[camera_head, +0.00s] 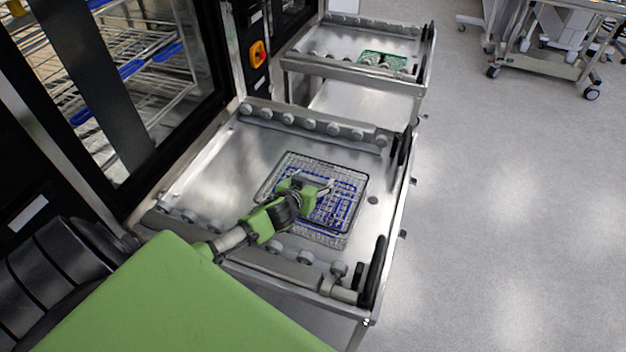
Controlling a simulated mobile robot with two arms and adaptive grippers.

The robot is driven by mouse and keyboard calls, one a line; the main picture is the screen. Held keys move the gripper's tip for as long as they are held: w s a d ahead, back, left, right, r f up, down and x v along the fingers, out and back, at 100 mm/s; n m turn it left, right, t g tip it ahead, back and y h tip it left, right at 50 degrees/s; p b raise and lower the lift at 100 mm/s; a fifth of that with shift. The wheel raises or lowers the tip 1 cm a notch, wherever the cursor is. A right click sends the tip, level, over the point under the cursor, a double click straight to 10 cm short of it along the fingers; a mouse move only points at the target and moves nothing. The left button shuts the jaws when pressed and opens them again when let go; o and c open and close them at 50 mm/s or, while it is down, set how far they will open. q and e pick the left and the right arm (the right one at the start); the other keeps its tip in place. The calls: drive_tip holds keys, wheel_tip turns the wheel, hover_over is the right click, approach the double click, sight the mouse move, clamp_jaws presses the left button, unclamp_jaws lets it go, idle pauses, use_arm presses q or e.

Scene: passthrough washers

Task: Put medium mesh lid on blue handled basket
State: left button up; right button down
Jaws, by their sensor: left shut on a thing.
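The mesh lid (345,178) is a dark-rimmed rectangle of wire mesh in the middle of the near steel table. It lies over the blue handled basket (328,238), whose wire mesh shows past the lid's near edge. Blue parts show through the mesh. My left gripper (318,188), green and dark grey, reaches in from the lower left and is shut on the lid near its middle. It hides part of the lid and basket. I cannot tell whether the lid rests on the basket's rim or is held just above it. My right gripper is out of view.
The near steel table (215,185) has rollers along its sides and bare metal around the basket. A second table (330,45) behind holds a green tray (382,60). A washer with a glass door (130,90) stands at left.

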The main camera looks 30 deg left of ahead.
sight(313, 179)
use_arm(q)
drive_tip(key=shift+f+b, duration=0.7)
drive_tip(key=shift+f, duration=0.3)
drive_tip(key=o, duration=1.4)
drive_tip(key=shift+r+p, duration=5.75)
drive_tip(key=shift+r, duration=1.75)
